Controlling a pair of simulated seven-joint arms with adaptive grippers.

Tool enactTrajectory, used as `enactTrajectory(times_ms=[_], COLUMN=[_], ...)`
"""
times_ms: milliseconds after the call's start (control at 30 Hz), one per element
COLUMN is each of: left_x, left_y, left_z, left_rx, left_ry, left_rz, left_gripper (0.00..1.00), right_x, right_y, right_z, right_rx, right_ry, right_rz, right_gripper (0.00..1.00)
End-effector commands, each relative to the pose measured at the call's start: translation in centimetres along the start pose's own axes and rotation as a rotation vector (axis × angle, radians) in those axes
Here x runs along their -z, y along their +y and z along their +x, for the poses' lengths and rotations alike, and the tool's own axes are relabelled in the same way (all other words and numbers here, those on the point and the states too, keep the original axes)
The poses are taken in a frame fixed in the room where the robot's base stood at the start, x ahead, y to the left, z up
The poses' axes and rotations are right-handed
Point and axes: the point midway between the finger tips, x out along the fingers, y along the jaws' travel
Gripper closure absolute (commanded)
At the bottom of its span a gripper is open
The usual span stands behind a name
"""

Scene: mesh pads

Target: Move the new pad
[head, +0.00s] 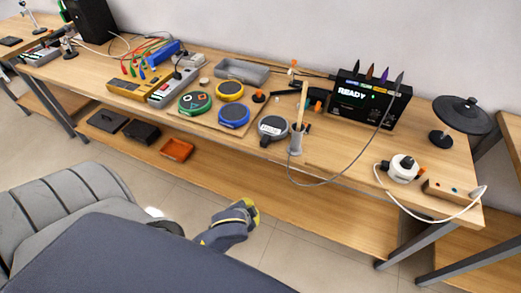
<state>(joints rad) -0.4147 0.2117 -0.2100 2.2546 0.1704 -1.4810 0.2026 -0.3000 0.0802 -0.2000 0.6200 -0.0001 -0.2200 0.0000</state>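Several round pads lie on the wooden bench in the head view. A yellow-rimmed pad (230,91) and a blue-rimmed pad (234,115) have dark mesh faces and lie close together on a thin board. A green pad (195,103) with coloured marks on its face lies to their left. A grey-black pad (272,128) with a pale mesh face lies to the right, near the front edge. I cannot tell which one is the new pad.
A grey tray (242,71) stands behind the pads. A holder with upright sticks (297,140) stands right of the grey-black pad. A black box reading READY (367,102) has cables; one loops over the bench's front edge. A black cymbal-like disc (461,113) stands far right.

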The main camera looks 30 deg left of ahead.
Motion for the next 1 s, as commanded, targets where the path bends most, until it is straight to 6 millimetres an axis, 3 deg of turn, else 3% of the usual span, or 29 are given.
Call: enactTrajectory(times_ms=[33,100,300,500,700,1000], left_x=[2.4,4.7,10.0,14.0,15.8,15.0], left_y=[-1.3,-1.9,-2.9,-3.9,-6.0,-12.2], left_z=[-1.1,-2.1,-3.8,-4.7,-5.0,-5.7], left_rx=[-0.001,-0.025,-0.115,-0.227,-0.303,-0.289], left_ry=[0.045,0.084,0.161,0.171,0.086,-0.133], left_rz=[-0.019,-0.052,-0.132,-0.209,-0.301,-0.496], left_gripper=[1.00,1.00,1.00,1.00,1.00,1.00], right_x=[0.0,-0.1,-0.1,0.0,0.0,0.0], right_y=[0.0,0.0,0.0,0.0,0.0,0.0], right_z=[0.0,0.0,0.0,0.0,0.0,0.0], right_rx=[0.000,0.000,0.000,0.000,0.000,0.000], right_ry=[0.000,-0.001,-0.001,0.000,0.000,0.000], right_rz=[0.000,0.000,0.000,0.000,0.000,0.000], right_gripper=[0.56,0.56,0.56,0.56,0.56,0.56])
